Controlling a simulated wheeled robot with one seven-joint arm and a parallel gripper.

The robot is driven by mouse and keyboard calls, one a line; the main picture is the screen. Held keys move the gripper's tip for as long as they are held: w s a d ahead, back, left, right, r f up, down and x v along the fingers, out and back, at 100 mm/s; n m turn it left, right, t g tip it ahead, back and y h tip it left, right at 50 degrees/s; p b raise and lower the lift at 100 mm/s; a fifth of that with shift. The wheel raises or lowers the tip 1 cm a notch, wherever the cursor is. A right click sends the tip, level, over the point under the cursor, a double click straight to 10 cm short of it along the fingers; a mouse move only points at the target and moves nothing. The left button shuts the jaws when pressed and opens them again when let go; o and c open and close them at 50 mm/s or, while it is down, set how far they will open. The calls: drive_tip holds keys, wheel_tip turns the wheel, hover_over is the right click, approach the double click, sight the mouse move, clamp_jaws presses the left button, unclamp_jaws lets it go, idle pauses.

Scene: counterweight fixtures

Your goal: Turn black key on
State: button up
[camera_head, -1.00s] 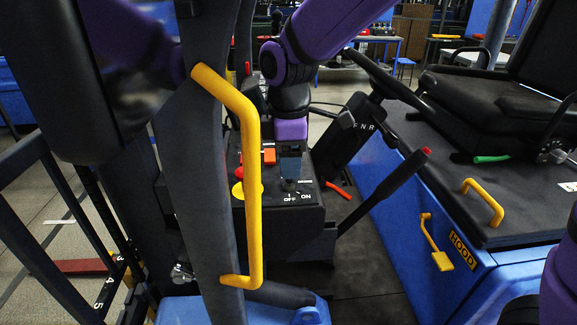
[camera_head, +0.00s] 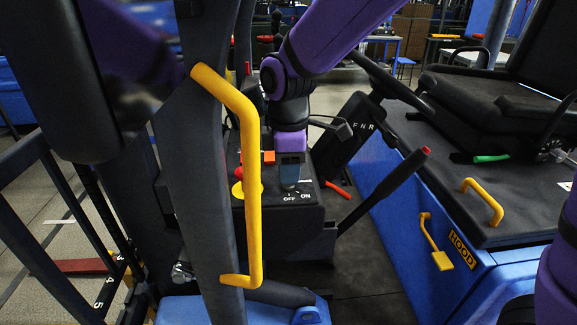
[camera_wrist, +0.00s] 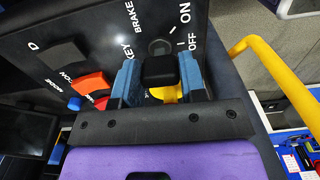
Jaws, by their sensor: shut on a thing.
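The black key (camera_wrist: 160,69) shows in the wrist view as a dark block between the two blue fingers of my gripper (camera_wrist: 160,77). My gripper is shut on it. Just beyond the key is a round grey switch collar (camera_wrist: 158,47) on the dark panel, beside the printed ON and OFF marks. In the head view my gripper (camera_head: 290,174) points down onto the control panel (camera_head: 313,217), just behind the OFF and ON marks. The key is hidden there by my fingers, and its exact angle is hard to tell.
A yellow grab handle (camera_head: 252,190) on a dark post stands in front of the panel. A red knob on a yellow disc (camera_head: 240,174) and an orange switch (camera_head: 267,157) lie left of my gripper. A red-tipped lever (camera_head: 385,190) stands at right.

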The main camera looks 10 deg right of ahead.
drive_tip(key=shift+m, duration=0.3)
drive_tip(key=m, duration=0.4)
drive_tip(key=shift+m, duration=2)
drive_tip(key=o, duration=0.9)
wheel_tip(320, 180, up, 11)
drive_tip(key=shift+f, duration=0.1)
drive_tip(key=shift+d, duration=0.15)
